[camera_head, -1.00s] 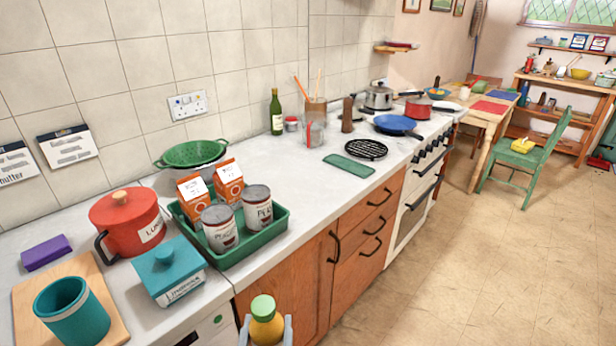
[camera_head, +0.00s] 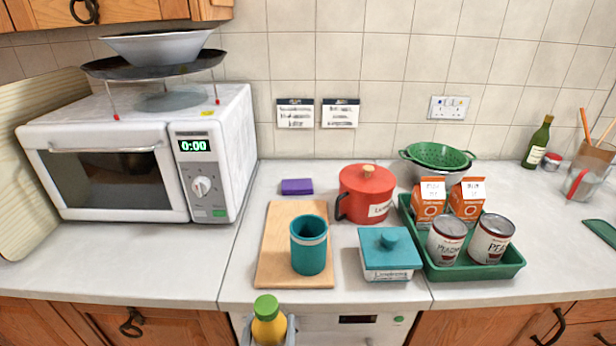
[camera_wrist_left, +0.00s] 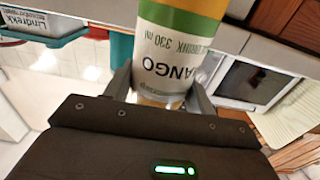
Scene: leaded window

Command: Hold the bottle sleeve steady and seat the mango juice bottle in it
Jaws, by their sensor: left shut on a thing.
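The mango juice bottle (camera_head: 267,325), yellow with a green cap, is at the bottom of the head view, in front of the counter edge. My left gripper (camera_head: 268,338) is shut on it; the left wrist view shows the bottle (camera_wrist_left: 172,60) with its "MANGO" label between the two fingers. The bottle sleeve appears to be the teal open-topped cup (camera_head: 309,246), standing upright on a wooden board (camera_head: 272,272). The bottle is apart from it, nearer me and lower left. My right gripper is not in view.
A teal lidded box (camera_head: 388,255) stands right of the board, with a red pot (camera_head: 366,194) behind. A green tray (camera_head: 513,262) holds cans and cartons. A white microwave (camera_head: 221,150) stands left. Counter between microwave and board is clear.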

